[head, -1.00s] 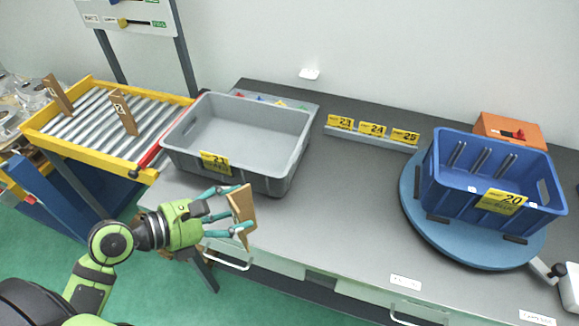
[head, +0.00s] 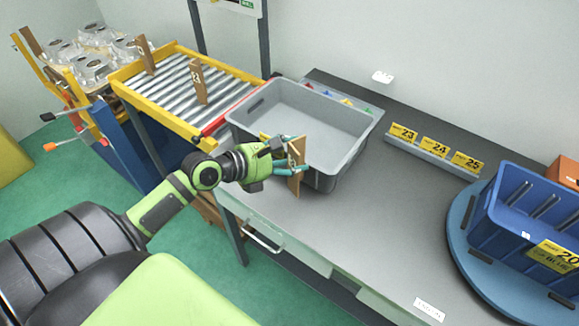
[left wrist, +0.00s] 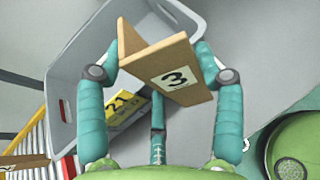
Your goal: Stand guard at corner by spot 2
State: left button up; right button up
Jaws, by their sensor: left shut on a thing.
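My left gripper (head: 285,163) is shut on a brown angled corner guard (head: 297,160), held up in front of the grey bin. In the left wrist view the guard (left wrist: 168,68) has an L-shaped section and a label reading 3, with teal fingers on both sides. Two more brown guards stand upright on the roller conveyor: one labelled 2 (head: 197,82) and another (head: 145,53) farther left. At the far left, a stack of castings (head: 92,68) has brown upright boards (head: 30,40) at its side. No mark for spot 2 is readable there. My right gripper is out of view.
The grey bin (head: 235,122) stands on the dark bench beside the roller conveyor (head: 180,80). A blue bin (head: 515,215) sits on a round turntable at right. Orange-tipped clamps (head: 50,146) stick out left of the blue frame. Green floor is open at lower left.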

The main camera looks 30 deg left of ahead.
pick_arm(q)
jog(key=shift+f, duration=2.1)
jog(key=o, duration=1.1)
jog(key=shift+o, duration=0.2)
jog(key=b+v, duration=0.2)
jog(key=v, duration=1)
